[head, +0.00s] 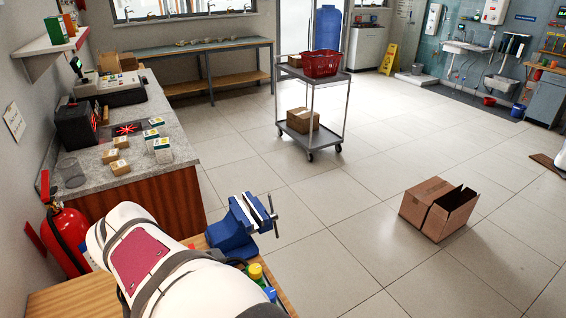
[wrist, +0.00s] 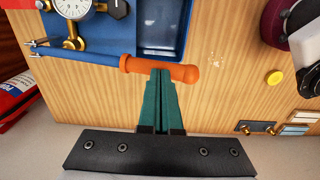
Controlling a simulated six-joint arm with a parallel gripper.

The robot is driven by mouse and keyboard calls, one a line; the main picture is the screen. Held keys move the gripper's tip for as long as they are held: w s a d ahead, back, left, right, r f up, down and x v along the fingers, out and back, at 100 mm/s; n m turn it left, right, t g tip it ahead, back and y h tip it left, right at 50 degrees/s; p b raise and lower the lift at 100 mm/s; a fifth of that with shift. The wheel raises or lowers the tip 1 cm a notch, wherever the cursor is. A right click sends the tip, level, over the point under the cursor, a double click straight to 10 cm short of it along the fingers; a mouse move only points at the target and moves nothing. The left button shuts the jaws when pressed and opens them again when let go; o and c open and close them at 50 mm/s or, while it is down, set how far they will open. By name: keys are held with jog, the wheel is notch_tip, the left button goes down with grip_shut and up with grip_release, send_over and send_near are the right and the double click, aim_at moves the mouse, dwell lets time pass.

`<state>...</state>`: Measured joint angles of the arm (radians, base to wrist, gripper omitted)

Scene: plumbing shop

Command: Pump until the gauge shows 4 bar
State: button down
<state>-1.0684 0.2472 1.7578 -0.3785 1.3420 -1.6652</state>
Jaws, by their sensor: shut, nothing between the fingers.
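The pump is blue, with a rectangular basin (wrist: 161,28), and shows at the top of the wrist view, partly cut off. Its lever (wrist: 85,56) runs sideways to an orange grip (wrist: 180,73). The round white gauge (wrist: 80,10) with a brass fitting is at upper left; its top is cut off and I cannot read its value. My gripper (wrist: 161,74) has green fingers, shut together and empty. The fingertips are at the orange grip, at its lower edge in the picture; I cannot tell whether they touch it. The head view shows neither pump nor gripper; my arm covers part of the bench.
A wooden board or bench top (wrist: 225,95) lies around the pump. A fire extinguisher (head: 68,240) is at left. An open cardboard box (head: 424,210) lies on clear floor.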

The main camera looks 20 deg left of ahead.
jog(key=r, duration=0.5)
jog(key=shift+w+a+r, duration=0.2)
jog(key=shift+w+a, duration=0.1)
dwell(1.5)
jog(key=shift+f, duration=0.1)
notch_tip(320, 180, down, 12)
jog(key=s+d, duration=0.1)
jog(key=r, duration=0.7)
jog(key=w+a+r, duration=0.1)
jog(key=r, duration=0.3)
jog(key=shift+r, duration=0.55)
